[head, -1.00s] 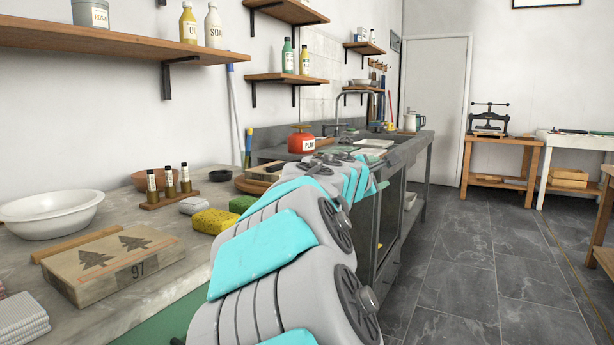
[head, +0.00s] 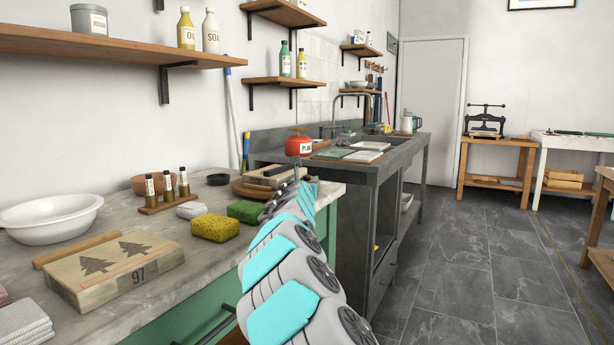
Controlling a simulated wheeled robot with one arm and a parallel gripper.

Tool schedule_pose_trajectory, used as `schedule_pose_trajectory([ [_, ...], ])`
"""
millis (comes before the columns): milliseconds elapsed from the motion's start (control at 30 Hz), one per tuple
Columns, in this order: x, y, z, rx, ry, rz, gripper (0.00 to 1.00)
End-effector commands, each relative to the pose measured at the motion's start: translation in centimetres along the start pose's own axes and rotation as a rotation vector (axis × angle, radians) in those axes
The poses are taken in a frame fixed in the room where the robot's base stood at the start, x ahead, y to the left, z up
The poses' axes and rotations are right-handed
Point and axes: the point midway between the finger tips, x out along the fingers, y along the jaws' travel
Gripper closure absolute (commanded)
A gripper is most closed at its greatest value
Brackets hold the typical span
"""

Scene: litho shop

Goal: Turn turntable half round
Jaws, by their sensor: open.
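The turntable looks to be the round wooden disc (head: 246,189) at the back right of the marble-topped counter. A pale flat block (head: 272,171) with a dark piece on top lies on it. My arm reaches from the bottom of the head view up to the disc's right side and covers part of it. My gripper is hidden behind the arm's far links, so I cannot see its fingers or whether it touches the disc.
On the counter (head: 215,262) are a yellow sponge (head: 215,228), a green sponge (head: 245,211), a bottle rack (head: 166,203), a block marked 97 (head: 118,267) and a white bowl (head: 50,216). A red can (head: 298,144) shows behind the arm. The floor (head: 450,265) at right is clear.

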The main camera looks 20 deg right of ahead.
Motion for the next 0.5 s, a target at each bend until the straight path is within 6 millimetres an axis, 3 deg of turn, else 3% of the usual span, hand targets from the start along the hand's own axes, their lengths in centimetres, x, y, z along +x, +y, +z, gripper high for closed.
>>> schedule_pose_trajectory([
  [500,3.6,-0.1,0.2,0.002,-0.001,-0.002,0.39],
])
